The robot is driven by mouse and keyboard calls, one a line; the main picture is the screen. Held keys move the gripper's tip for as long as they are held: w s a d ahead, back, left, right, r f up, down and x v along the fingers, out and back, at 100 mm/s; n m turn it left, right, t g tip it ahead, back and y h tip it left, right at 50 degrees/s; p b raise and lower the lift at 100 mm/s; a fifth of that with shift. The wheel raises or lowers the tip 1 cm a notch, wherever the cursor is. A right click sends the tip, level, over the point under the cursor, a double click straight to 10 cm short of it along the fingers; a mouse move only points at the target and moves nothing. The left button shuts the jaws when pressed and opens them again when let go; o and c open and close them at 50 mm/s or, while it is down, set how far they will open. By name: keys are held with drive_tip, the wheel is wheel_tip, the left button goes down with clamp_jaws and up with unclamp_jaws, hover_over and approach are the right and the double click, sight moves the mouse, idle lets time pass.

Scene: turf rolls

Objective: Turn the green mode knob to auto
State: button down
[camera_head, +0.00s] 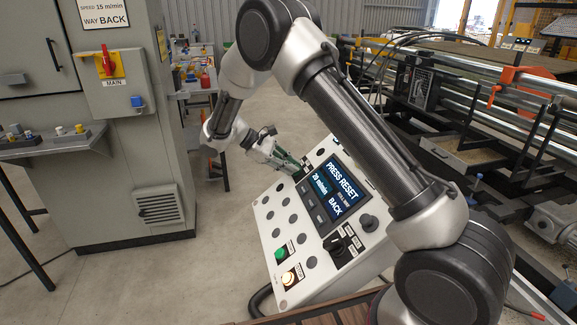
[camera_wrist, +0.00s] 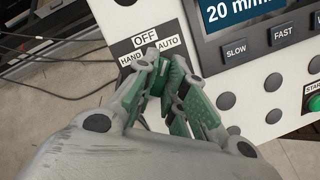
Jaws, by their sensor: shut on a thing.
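My gripper (camera_wrist: 162,76) is at the top left corner of the tilted control panel (camera_wrist: 232,83), with its green-padded fingers shut on the mode knob. A dark label plate (camera_wrist: 145,41) with OFF, HAND and AUTO shows just beyond the fingertips; OFF is in the middle, HAND to the left, AUTO to the right. In the head view my gripper (camera_head: 285,161) reaches the panel's far upper edge, and the knob cannot be made out there.
The panel screen (camera_head: 331,188) reads PRESS RESET, 20 m/min and BACK. A black selector (camera_head: 339,246), a green button (camera_head: 280,254) and a lit button (camera_head: 289,278) are lower down. A grey cabinet (camera_head: 120,170) stands left and a roller machine (camera_head: 470,90) right.

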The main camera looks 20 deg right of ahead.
drive_tip(key=shift+s+d+f+m, duration=0.15)
drive_tip(key=shift+d+f+m, duration=0.1)
drive_tip(key=shift+m, duration=0.45)
drive_tip(key=c, duration=1.5)
unclamp_jaws()
drive_tip(key=shift+a+r, duration=0.1)
drive_tip(key=shift+r, duration=0.05)
drive_tip(key=shift+w+a+r, duration=0.1)
drive_tip(key=shift+w, duration=0.1)
drive_tip(key=v, duration=1.1)
drive_tip(key=shift+w+a+r, duration=0.15)
drive_tip(key=shift+r, duration=0.1)
